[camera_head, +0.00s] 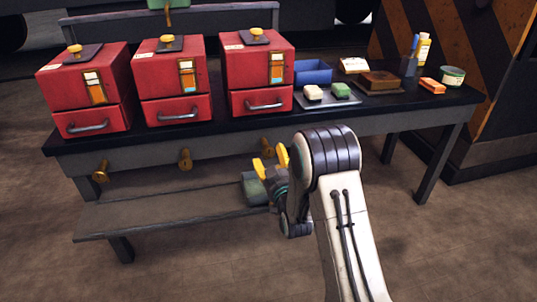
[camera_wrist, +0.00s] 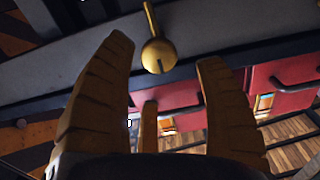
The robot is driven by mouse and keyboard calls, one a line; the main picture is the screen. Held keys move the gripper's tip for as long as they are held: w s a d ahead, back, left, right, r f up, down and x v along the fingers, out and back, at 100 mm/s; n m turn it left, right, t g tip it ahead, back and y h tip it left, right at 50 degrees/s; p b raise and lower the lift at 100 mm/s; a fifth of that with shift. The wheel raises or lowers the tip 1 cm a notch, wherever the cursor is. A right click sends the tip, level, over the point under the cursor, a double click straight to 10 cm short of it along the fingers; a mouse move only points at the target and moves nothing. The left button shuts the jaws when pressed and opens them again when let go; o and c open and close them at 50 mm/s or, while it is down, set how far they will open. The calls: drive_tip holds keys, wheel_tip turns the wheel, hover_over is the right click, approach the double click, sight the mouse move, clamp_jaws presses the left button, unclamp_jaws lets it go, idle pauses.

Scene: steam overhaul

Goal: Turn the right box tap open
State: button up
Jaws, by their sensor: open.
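The right red box (camera_head: 258,62) stands on the dark bench (camera_head: 350,122). Below it, on the bench's front rail, is a brass tap (camera_head: 266,143), partly hidden by my gripper. My gripper (camera_head: 270,157) is just in front of and below this tap, with its yellow fingers open. In the wrist view a round brass tap (camera_wrist: 159,56) with a thin stem sits between the tips of the two large fingers of my gripper (camera_wrist: 165,62). A third finger shows lower in the middle. The tap looks clear of the fingers; I cannot tell the depth gap.
Two more brass taps, left (camera_head: 100,171) and middle (camera_head: 185,159), stick out from the rail. Two more red boxes (camera_head: 82,85) stand to the left. The floor in front is clear.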

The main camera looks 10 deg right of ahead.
sight(269, 152)
drive_tip(key=shift+w+b, duration=0.45)
drive_tip(key=shift+w, duration=1.85)
drive_tip(key=shift+r, duration=0.1)
drive_tip(key=c, duration=1.2)
